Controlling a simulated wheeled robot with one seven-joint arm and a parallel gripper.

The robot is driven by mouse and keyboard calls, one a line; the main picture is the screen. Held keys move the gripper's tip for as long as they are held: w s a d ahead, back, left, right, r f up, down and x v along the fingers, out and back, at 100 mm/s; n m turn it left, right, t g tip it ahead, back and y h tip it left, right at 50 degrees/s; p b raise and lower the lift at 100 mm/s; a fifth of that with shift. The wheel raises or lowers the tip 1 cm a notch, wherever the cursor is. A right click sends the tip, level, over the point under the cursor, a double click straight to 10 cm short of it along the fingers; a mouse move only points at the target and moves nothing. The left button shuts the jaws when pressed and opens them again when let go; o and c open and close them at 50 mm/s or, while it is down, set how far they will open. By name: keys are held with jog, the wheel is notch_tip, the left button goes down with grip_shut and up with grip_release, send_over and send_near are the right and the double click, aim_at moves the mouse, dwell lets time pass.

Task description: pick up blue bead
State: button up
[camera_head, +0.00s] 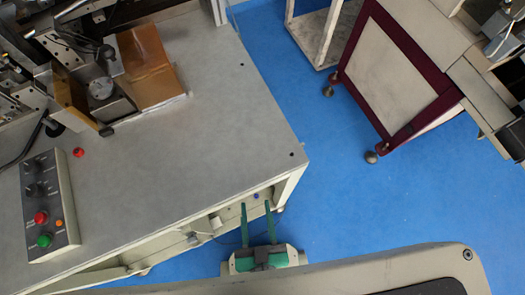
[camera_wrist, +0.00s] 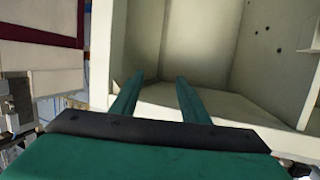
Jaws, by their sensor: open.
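A small dark blue spot, which looks like the blue bead (camera_head: 257,195), shows in the head view against the pale open side of the machine cabinet, under the tabletop's edge. It is too small to tell exactly what it rests on. My gripper (camera_head: 256,204) has two green fingers, apart and empty, pointing at the cabinet. In the head view the spot lies just beyond and between the fingertips; the distance in depth is unclear. In the wrist view my gripper (camera_wrist: 159,76) is open before a pale cabinet interior, and I make out no bead there.
The grey tabletop (camera_head: 190,150) overhangs the cabinet opening. On it stand a control box (camera_head: 50,205) with buttons and a small red object (camera_head: 78,152). In the wrist view cabinet walls (camera_wrist: 215,45) enclose the space ahead.

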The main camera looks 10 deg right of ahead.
jog(key=w+f+m+g, duration=0.2)
jog(key=f+m+g, duration=0.1)
jog(key=f, duration=0.9)
jog(key=w+a+f+m+g, duration=0.1)
jog(key=w+f+m+g, duration=0.15)
jog(key=f, duration=0.85)
jog(key=w+f+m+g, duration=0.2)
jog(key=w+f+m, duration=0.15)
jog(key=f, duration=0.85)
jog(key=m+g, duration=0.8)
send_over(256, 196)
notch_tip(256, 196, down, 13)
jog(key=shift+t, duration=0.25)
jog(key=shift+f, duration=5.3)
grip_shut()
